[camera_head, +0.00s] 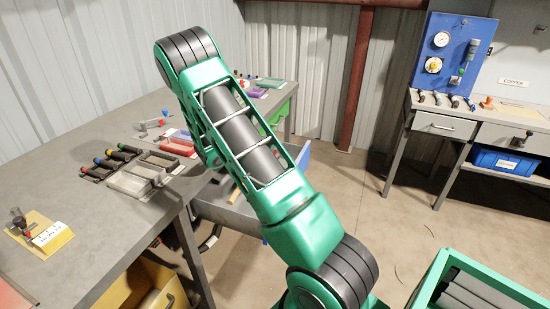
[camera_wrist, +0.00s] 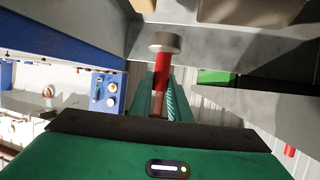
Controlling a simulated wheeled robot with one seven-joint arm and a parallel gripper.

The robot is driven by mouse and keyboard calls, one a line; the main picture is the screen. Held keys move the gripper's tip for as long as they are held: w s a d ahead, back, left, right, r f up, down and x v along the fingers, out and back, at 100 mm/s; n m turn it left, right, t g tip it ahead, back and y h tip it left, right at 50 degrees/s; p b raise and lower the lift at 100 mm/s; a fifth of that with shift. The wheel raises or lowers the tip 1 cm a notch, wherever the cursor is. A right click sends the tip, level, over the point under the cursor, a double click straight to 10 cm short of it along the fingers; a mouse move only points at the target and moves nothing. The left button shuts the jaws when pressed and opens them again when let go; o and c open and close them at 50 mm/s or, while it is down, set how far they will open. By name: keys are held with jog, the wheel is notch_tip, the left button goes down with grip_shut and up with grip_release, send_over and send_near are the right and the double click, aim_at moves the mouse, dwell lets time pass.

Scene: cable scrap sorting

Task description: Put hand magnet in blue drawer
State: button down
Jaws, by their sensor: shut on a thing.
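The hand magnet (camera_wrist: 164,42), a red handle with a round grey disc at its end, shows in the wrist view. My gripper (camera_wrist: 161,88) is shut on the red handle, and the disc points away from it. The blue drawer (camera_head: 303,157) is pulled out below the grey table in the head view, its blue front partly behind my arm. A blue panel (camera_wrist: 65,28) beside grey surfaces at the upper left of the wrist view looks like this drawer's front. My gripper and the magnet are hidden in the head view. I cannot tell whether the magnet is inside the drawer.
The grey table (camera_head: 120,220) holds several tools and trays. A workbench (camera_head: 470,125) with a blue gauge panel (camera_head: 453,55) and a blue bin (camera_head: 505,162) is at the right. The floor between is mostly clear.

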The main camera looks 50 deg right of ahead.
jog(key=shift+d+f, duration=0.75)
jog(key=shift+f, duration=0.35)
jog(key=shift+d+f, duration=0.8)
jog(key=shift+f, duration=0.35)
jog(key=shift+d+f, duration=0.75)
jog(key=shift+f, duration=0.35)
jog(key=c, duration=1.7)
grip_release()
jog(key=shift+o, duration=0.2)
jog(key=shift+a, duration=0.1)
